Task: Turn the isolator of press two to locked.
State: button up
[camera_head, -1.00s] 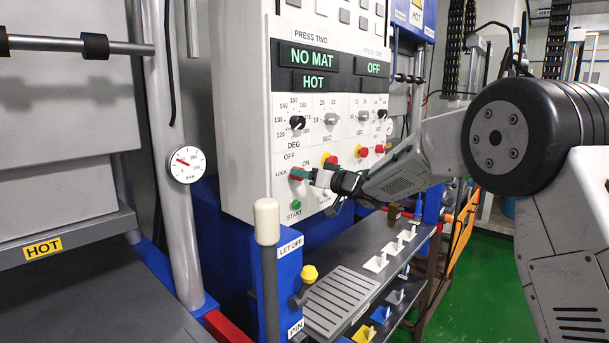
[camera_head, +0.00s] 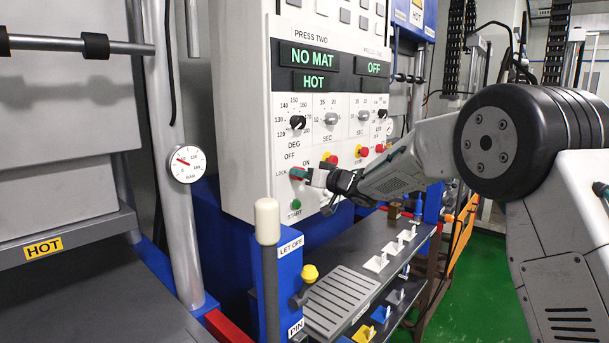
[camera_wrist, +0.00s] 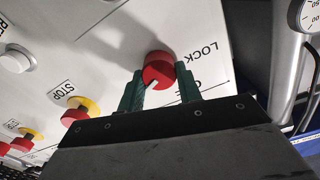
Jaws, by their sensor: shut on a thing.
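The isolator of press two is a red round knob with a white mark; it shows in the wrist view (camera_wrist: 158,70) on the white panel, beside the printed word LOCK. In the wrist view the white mark points down and to the left, away from LOCK. My gripper (camera_wrist: 160,92) has its two green fingers shut on the knob, one on each side. In the head view my gripper (camera_head: 307,174) is at the left of the press two panel, by the LOCK, OFF and ON labels, and covers most of the knob.
The control panel (camera_head: 240,120) shows NO MAT and HOT under PRESS TWO. A red stop button on a yellow collar (camera_head: 331,160) sits close right of my gripper. A green START button (camera_head: 295,204) is below. A lever with a white knob (camera_head: 267,222) stands in front.

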jog(key=shift+s+a+f+n, duration=0.1)
jog(key=shift+f+n, duration=0.1)
jog(key=shift+n, duration=4.65)
jog(key=shift+s+a+f+n, duration=0.1)
jog(key=shift+f+n, duration=0.05)
jog(key=shift+n, duration=4.75)
jog(key=shift+s+a+f+n, duration=0.1)
jog(key=shift+f+n, duration=0.1)
jog(key=shift+n, duration=4.65)
jog(key=shift+d, duration=0.1)
jog(key=o, duration=1)
jog(key=shift+r, duration=0.1)
